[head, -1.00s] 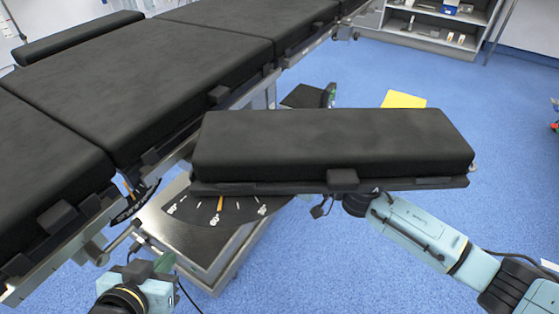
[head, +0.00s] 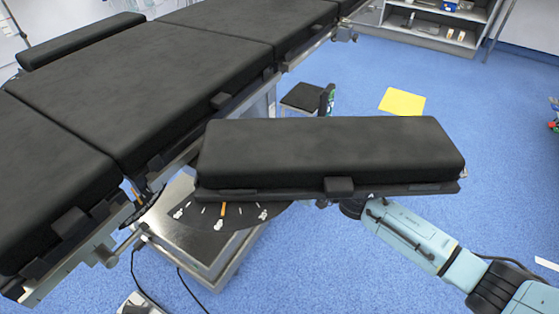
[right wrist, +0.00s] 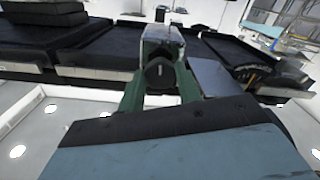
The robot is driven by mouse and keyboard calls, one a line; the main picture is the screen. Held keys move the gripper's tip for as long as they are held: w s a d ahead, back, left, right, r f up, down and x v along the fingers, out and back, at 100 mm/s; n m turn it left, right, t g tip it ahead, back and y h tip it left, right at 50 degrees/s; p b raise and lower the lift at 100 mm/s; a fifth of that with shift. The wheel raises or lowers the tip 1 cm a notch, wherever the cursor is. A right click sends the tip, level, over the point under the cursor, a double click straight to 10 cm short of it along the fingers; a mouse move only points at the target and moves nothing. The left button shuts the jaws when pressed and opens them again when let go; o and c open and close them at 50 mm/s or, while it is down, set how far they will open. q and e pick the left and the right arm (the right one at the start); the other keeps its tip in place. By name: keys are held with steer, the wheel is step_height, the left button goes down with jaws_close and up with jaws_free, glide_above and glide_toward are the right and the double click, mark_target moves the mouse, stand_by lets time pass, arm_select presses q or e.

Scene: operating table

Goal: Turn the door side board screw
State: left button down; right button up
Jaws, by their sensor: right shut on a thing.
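The side board (head: 330,150), a black padded panel, juts out from the operating table (head: 190,75) in the head view. A black fan-shaped scale (head: 203,243) with white marks and an orange line shows below its left end. My right arm reaches under the board from the right, and its gripper is hidden there in the head view. In the right wrist view, the green fingers of my right gripper (right wrist: 160,78) stand either side of a dark knob-like screw (right wrist: 160,70) and are shut on it. My left gripper is out of view.
A black-topped stool (head: 302,97) stands behind the board. A yellow sheet (head: 402,101) lies on the blue floor. A grey shelf unit (head: 440,30) stands at the back right. Cables hang at the lower left.

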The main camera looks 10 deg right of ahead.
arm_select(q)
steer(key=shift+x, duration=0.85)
arm_select(e)
steer(key=shift+n, duration=0.8)
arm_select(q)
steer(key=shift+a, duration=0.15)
arm_select(e)
steer(key=o, duration=1)
arm_select(q)
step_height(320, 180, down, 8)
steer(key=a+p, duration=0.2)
steer(key=p, duration=0.1)
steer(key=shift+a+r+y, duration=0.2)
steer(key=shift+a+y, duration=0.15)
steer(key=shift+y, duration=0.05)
arm_select(e)
steer(key=v, duration=1.3)
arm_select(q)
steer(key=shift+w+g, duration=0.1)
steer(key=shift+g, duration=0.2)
arm_select(e)
steer(key=shift+s+d, duration=0.1)
steer(key=shift+d, duration=0.05)
